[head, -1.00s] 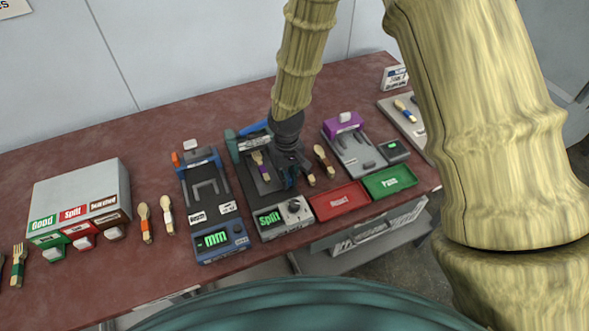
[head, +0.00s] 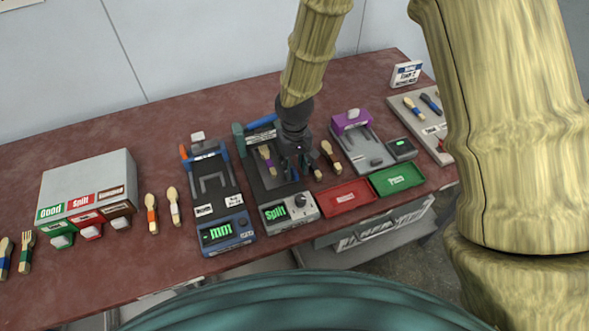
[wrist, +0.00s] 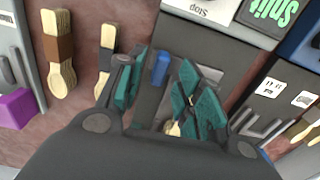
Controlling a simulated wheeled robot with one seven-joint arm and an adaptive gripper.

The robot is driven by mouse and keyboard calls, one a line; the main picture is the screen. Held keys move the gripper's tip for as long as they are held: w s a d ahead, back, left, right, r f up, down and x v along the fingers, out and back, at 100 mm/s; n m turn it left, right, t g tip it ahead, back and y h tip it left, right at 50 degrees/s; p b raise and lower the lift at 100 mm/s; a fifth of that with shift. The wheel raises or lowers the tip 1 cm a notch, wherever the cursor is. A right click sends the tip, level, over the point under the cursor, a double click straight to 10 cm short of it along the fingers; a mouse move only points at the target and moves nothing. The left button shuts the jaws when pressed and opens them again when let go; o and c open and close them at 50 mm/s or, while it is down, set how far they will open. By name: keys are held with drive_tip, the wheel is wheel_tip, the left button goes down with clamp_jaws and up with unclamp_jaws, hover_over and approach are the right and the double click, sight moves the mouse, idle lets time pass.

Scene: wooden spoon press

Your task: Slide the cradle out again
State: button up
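The press (head: 250,170) is a dark station in the middle of the bench, with a green-lit "Split" display (head: 275,212) at its front. A spoon with a purple band (head: 266,155) lies in it, left of my gripper. My gripper (head: 296,171) is low over the press's right side. In the wrist view its teal fingers (wrist: 165,95) stand apart. A small blue upright piece (wrist: 160,68) shows between them, with no clear contact; I cannot tell whether it belongs to the cradle. My gripper hides much of the cradle.
A gauge station (head: 227,232) stands left of the press and a purple-topped station (head: 351,122) right. Red (head: 346,196) and green (head: 397,178) trays lie front right. A brown-banded spoon (head: 330,155) is close right of my gripper. A sorting box (head: 90,180) stands at the left.

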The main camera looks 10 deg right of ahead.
wheel_tip(320, 180, up, 10)
idle(0.5)
drive_tip(key=shift+f, duration=0.1)
